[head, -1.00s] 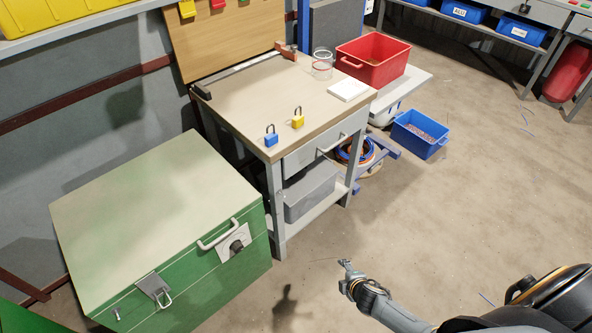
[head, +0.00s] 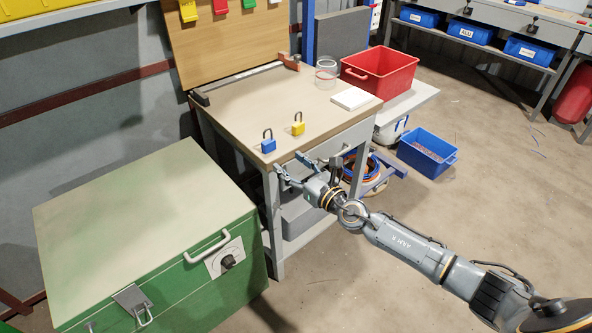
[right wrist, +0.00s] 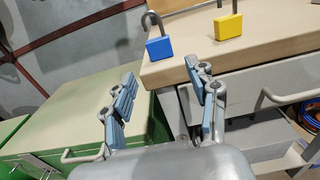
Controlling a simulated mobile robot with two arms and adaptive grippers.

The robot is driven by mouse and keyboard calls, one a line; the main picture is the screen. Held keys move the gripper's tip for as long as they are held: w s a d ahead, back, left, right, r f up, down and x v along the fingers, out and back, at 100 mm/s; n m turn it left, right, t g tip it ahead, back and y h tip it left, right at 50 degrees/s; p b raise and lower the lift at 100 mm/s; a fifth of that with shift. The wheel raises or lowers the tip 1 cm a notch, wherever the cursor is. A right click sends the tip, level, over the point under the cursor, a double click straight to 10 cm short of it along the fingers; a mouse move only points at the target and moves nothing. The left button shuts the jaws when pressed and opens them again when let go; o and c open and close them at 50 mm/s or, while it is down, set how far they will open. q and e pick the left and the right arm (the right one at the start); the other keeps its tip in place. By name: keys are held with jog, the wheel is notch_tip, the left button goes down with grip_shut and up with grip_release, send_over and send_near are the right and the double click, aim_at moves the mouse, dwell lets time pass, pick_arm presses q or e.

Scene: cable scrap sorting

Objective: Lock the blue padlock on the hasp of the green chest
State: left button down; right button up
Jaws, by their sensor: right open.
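The blue padlock (head: 268,143) stands upright on the bench top near its front left corner, and its shackle looks raised. It also shows in the right wrist view (right wrist: 159,47), beyond my fingers. The green chest (head: 130,215) is closed, at the lower left. Its metal hasp (head: 131,299) with a loop (head: 143,316) hangs at the front edge. My right gripper (head: 293,168) is open and empty, in front of the bench's front edge and apart from the padlock. Its two fingers also show spread in the right wrist view (right wrist: 160,88). My left gripper is out of view.
A yellow padlock (head: 298,125) stands right of the blue one. A red crate (head: 380,82), a clear jar (head: 326,76) and a white block (head: 351,98) are at the back right. The drawer handle (head: 335,152) is close to my right gripper. A blue bin (head: 419,160) sits on the floor.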

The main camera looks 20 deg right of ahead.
aim_at(271, 148)
jog(key=x, duration=0.4)
jog(key=shift+w+a+b, duration=0.1)
jog(key=shift+w+b, duration=0.1)
jog(key=shift+b, duration=0.1)
jog(key=shift+b+x, duration=0.4)
jog(key=shift+x, duration=0.85)
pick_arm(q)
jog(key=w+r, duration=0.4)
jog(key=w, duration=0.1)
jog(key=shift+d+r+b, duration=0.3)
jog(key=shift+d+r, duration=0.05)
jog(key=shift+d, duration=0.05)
pick_arm(e)
jog(key=shift+x, duration=0.9)
jog(key=c, duration=0.9)
